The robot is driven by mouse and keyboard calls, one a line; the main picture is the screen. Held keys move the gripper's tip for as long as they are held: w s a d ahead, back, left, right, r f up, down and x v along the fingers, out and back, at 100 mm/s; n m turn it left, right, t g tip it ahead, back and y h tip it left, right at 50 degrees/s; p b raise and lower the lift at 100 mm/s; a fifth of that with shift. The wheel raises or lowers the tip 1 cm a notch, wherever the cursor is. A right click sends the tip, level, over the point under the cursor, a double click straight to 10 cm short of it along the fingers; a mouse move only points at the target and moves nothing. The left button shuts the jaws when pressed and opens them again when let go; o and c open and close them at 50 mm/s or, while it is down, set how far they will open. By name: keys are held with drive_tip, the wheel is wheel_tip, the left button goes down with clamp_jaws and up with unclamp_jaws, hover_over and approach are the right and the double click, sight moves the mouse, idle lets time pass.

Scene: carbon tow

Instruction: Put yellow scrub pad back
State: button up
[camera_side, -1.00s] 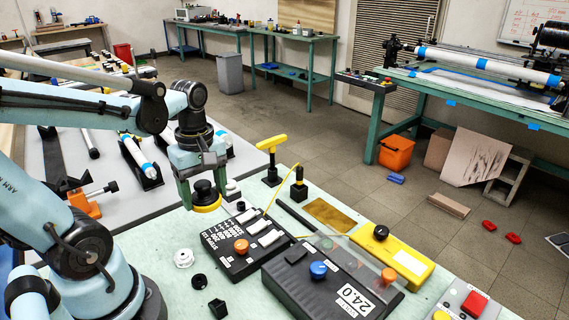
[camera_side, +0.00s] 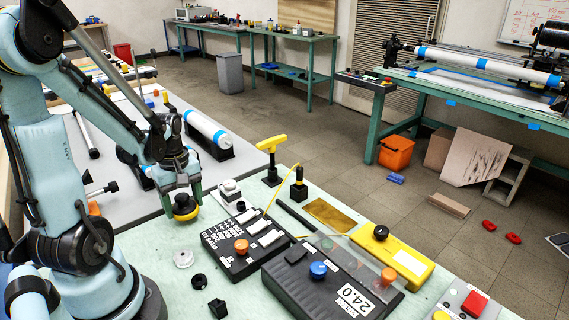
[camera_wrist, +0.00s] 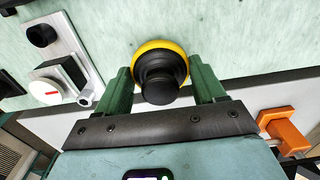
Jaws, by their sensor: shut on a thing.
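The yellow scrub pad (camera_side: 185,214) is a round yellow disc with a black knob on top. My gripper (camera_side: 182,197) is shut on its black knob, close to the left edge of the green bench top. In the wrist view the pad (camera_wrist: 162,48) sits between the two green fingers of my gripper (camera_wrist: 163,82). Whether the pad touches the bench or hangs just above it cannot be told.
A yellow T-handle (camera_side: 271,144) stands upright behind. The bench surface around the white ring is free.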

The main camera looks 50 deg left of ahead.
sight(184, 196)
drive_tip(key=shift+f, duration=0.85)
drive_tip(key=shift+f, duration=0.1)
drive_tip(key=o, duration=1)
wheel_tip(184, 196, up, 12)
drive_tip(key=shift+w, duration=0.1)
drive_tip(key=shift+w+d, duration=0.15)
drive_tip(key=shift+d, duration=0.1)
drive_tip(key=w+d+m+t, duration=0.2)
drive_tip(key=d+m, duration=0.4)
drive_tip(key=w+d+r+m+t, duration=0.1)
drive_tip(key=w+d+m+t, duration=0.2)
drive_tip(key=d+m, duration=0.3)
drive_tip(key=w+d+m+t, duration=0.2)
drive_tip(key=d+m, duration=0.4)
drive_tip(key=shift+w+r, duration=0.2)
drive_tip(key=shift+w, duration=0.05)
